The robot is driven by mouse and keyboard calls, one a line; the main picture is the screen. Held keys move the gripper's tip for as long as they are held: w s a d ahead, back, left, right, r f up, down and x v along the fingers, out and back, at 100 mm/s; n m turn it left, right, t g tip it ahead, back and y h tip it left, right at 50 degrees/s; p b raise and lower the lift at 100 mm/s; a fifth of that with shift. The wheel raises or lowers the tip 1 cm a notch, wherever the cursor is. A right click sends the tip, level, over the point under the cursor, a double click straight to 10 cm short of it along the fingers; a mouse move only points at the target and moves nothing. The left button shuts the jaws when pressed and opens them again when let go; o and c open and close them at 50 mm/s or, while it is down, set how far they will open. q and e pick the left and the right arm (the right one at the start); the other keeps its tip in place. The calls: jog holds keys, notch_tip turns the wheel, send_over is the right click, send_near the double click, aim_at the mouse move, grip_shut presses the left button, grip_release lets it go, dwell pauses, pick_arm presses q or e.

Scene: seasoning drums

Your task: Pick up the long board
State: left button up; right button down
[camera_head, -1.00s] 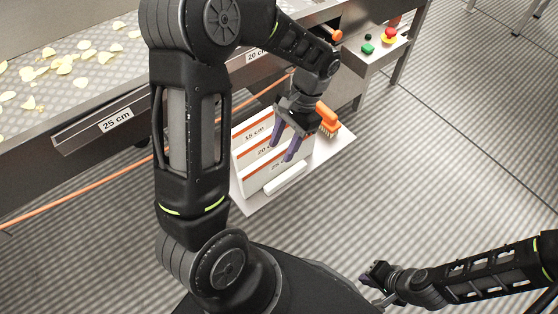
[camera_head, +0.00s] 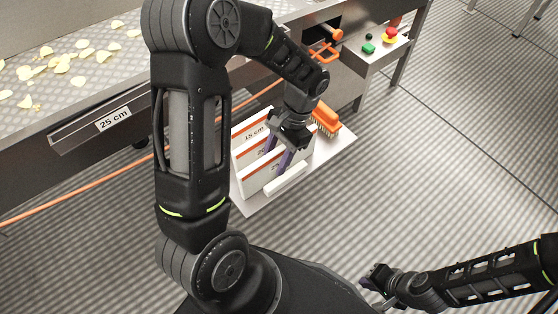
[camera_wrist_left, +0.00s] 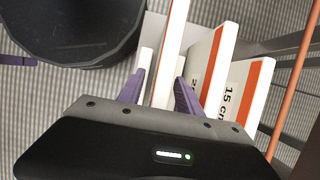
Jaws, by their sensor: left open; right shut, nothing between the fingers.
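Several white boards with orange top stripes stand side by side on a small tray (camera_head: 325,160) in the head view. The rear board (camera_head: 253,133) reads "15 cm"; the label on the middle one is partly hidden. The front board (camera_head: 256,181) is partly covered by my gripper. My left gripper (camera_head: 278,154) is open and points down over the boards. In the left wrist view, its purple fingers (camera_wrist_left: 160,94) lie on either side of the striped long board (camera_wrist_left: 171,58), with a visible gap. My right gripper (camera_head: 371,277) is shut and empty at the lower right.
An orange brush (camera_head: 326,118) lies on the tray right of the boards. A button panel (camera_head: 378,47) is at the upper right. Floor right of the tray is clear.

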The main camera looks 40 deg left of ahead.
pick_arm(q)
jog(key=shift+c, duration=0.3)
grip_shut()
dwell(1.1)
